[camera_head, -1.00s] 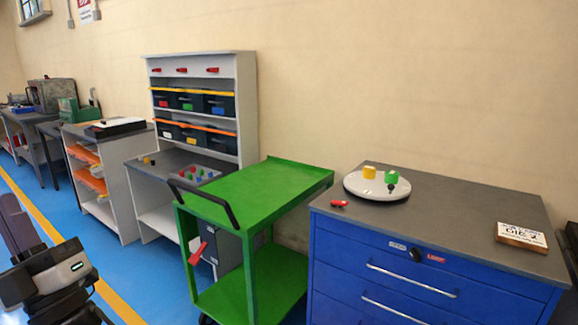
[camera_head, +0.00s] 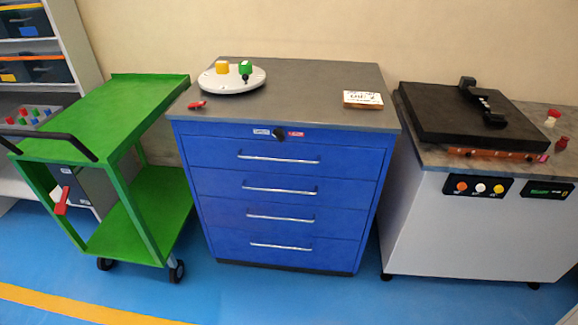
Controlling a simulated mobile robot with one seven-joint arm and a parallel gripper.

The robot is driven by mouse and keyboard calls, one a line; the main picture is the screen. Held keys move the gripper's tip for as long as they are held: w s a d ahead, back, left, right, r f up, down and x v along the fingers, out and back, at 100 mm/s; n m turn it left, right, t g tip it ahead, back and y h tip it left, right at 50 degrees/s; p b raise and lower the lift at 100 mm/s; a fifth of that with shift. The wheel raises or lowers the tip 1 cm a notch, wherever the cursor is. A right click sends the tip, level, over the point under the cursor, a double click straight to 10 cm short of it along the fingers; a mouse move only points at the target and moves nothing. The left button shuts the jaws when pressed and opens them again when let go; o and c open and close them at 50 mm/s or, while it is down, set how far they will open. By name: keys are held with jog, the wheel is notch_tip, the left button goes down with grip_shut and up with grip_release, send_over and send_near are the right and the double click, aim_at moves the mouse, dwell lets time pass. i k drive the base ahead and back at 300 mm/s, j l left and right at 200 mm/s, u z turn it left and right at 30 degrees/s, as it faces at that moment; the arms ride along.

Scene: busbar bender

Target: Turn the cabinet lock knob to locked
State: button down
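The blue drawer cabinet (camera_head: 287,190) stands in the middle of the view, against the wall. Its lock knob (camera_head: 279,135) is a small black knob at the top centre of the front, above the top drawer handle. A blue-and-white label (camera_head: 261,132) is left of the knob and a red label (camera_head: 296,134) is right of it. The label text is too small to read. The knob looks tilted, but I cannot tell which label it points to. My gripper is not in view.
A green cart (camera_head: 140,170) stands left of the cabinet. A white machine (camera_head: 450,225) with a black lid stands close on the right. On the cabinet top are a round white plate (camera_head: 225,86), a red object (camera_head: 197,104) and a sign (camera_head: 362,98). The blue floor in front is clear.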

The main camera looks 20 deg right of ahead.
aim_at(278, 134)
jog(key=j+z, duration=0.1)
jog(key=z, duration=0.25)
jog(key=i+j+z, duration=0.1)
jog(key=z, duration=0.25)
jog(key=j+z, duration=0.2)
jog(key=z, duration=0.15)
jog(key=j+z, duration=0.3)
jog(key=j, duration=0.15)
jog(key=j+z, duration=0.3)
jog(key=j, duration=0.2)
jog(key=k+j+z, duration=0.15)
jog(key=j, duration=0.35)
jog(key=j+z, duration=0.15)
jog(key=j, duration=0.35)
jog(key=k+j, duration=0.1)
jog(key=j, duration=0.3)
jog(key=k+j, duration=0.1)
jog(key=j, duration=0.35)
jog(key=k+j, duration=0.1)
jog(key=j, duration=0.3)
jog(key=k+j, duration=0.1)
jog(key=j, duration=0.3)
jog(key=k+j+z, duration=0.1)
jog(key=j, duration=0.35)
jog(key=i+l+z, duration=0.45)
jog(key=i+z, duration=0.25)
